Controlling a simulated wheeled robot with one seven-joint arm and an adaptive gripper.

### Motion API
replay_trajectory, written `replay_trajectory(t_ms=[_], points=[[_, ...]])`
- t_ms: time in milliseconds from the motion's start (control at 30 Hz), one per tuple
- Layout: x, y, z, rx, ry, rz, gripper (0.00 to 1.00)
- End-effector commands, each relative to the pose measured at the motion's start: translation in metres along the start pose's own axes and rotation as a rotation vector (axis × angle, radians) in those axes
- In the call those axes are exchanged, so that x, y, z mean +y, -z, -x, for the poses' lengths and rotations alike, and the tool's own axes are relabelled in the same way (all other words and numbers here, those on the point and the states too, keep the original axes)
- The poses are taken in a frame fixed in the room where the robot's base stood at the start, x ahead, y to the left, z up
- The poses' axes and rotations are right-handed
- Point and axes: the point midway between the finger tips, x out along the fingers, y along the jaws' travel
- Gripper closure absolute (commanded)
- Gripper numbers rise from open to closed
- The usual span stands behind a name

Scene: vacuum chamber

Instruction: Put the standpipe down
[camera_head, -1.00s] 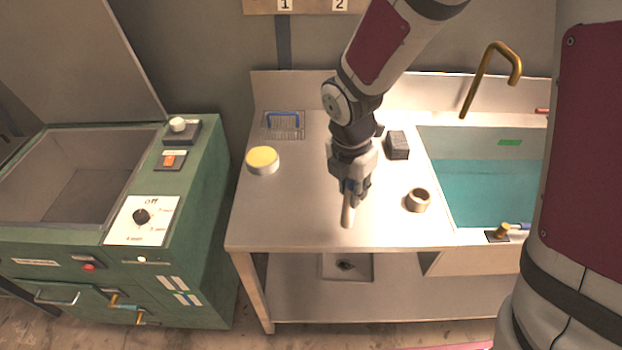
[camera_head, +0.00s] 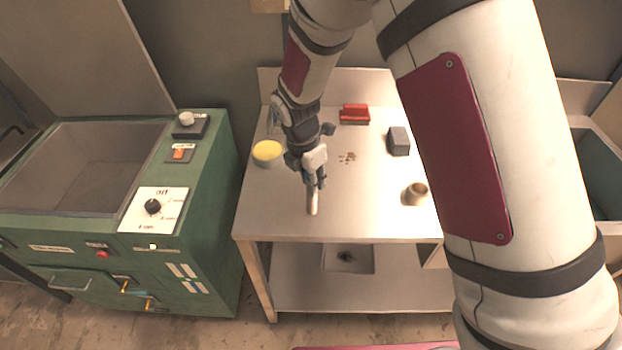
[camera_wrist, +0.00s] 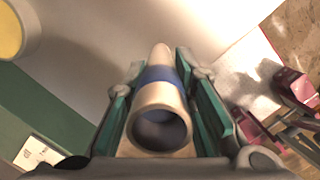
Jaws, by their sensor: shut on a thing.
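The standpipe is a cream tube with a blue band. It shows in the head view (camera_head: 314,202) below my gripper (camera_head: 313,180), over the front left part of the steel table (camera_head: 378,222). In the wrist view the standpipe (camera_wrist: 160,98) lies between the green finger pads of my gripper (camera_wrist: 162,90), its open hollow end toward the camera. My gripper is shut on it. In the head view it hangs nearly upright with its lower end close to the tabletop; I cannot tell whether it touches.
A yellow-topped round tub (camera_head: 267,153) stands left of my gripper. A red brush (camera_head: 354,114), brown crumbs (camera_head: 347,157), a grey block (camera_head: 398,141) and a tan ring (camera_head: 416,193) are on the table. The green machine (camera_head: 215,190) stands left. My arm hides much of the right side.

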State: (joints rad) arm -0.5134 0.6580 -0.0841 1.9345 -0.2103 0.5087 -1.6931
Motion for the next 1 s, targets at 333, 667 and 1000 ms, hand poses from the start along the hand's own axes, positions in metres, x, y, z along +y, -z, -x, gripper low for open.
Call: replay_trajectory(t_ms=[333,667,1000], points=[[0.001,0.000,-0.004,0.000,-0.002,0.001,1.00],[0.001,0.000,-0.003,0.000,-0.001,0.000,0.56],[0.003,-0.002,0.022,-0.001,-0.006,0.001,0.56]])
